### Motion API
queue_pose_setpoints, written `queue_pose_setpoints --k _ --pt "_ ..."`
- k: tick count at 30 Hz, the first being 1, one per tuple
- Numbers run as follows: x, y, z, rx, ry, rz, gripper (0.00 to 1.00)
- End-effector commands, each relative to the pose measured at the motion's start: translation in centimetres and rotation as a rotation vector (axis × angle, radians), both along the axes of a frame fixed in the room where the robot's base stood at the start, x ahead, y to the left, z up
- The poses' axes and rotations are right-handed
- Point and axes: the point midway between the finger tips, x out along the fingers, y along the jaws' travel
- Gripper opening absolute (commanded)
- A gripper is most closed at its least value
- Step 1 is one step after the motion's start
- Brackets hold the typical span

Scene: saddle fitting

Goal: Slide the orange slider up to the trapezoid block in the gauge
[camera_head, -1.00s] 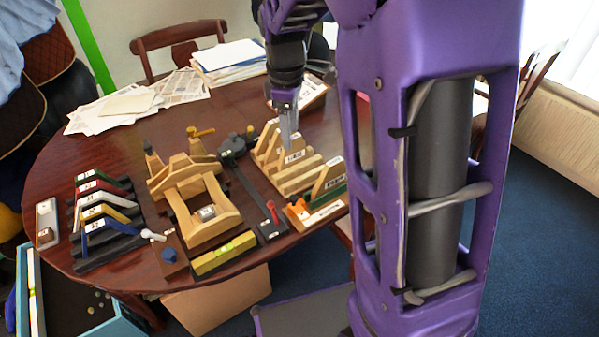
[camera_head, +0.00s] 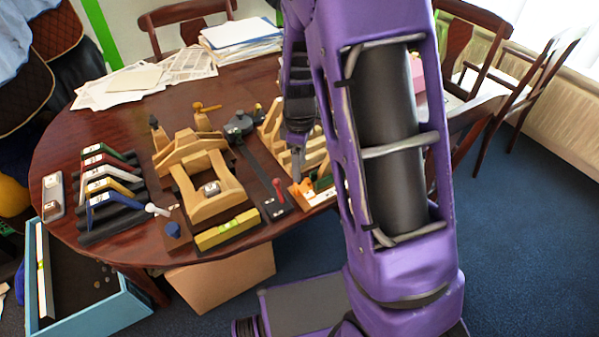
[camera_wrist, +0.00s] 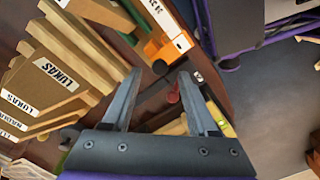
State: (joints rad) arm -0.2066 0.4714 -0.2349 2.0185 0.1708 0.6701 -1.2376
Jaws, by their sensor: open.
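The orange slider (camera_head: 296,194) sits at the near end of the gauge (camera_head: 318,199) on the table's right side. In the wrist view the orange slider (camera_wrist: 160,46) lies just beyond my fingertips, with a dark round knob at its near edge. My gripper (camera_head: 297,163) points down above the slider; in the wrist view its two fingers (camera_wrist: 159,76) are apart with nothing between them. A green part (camera_head: 324,183) stands along the gauge behind the slider. My arm hides part of the gauge in the head view, and I cannot clearly make out the trapezoid block.
Wooden pieces marked LUKAS (camera_wrist: 55,75) stand in a row beside the gauge. A dark bar with a red handle (camera_head: 278,190) lies left of the slider. A wooden saddle frame (camera_head: 215,200) and a yellow level (camera_head: 227,229) are further left. The table edge is close in front.

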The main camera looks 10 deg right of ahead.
Motion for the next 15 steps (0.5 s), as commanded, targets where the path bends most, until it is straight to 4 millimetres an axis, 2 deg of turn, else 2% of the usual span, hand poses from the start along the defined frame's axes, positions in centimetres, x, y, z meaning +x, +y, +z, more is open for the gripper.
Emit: queue_pose_setpoints --k 1,6,15 --pt "-0.1 0.0 -0.9 -0.001 0.003 -0.001 0.59" --pt "0.0 0.0 -2.4 0.000 0.001 0.000 0.59" --pt "0.0 0.0 -2.7 0.000 0.000 0.000 0.59"
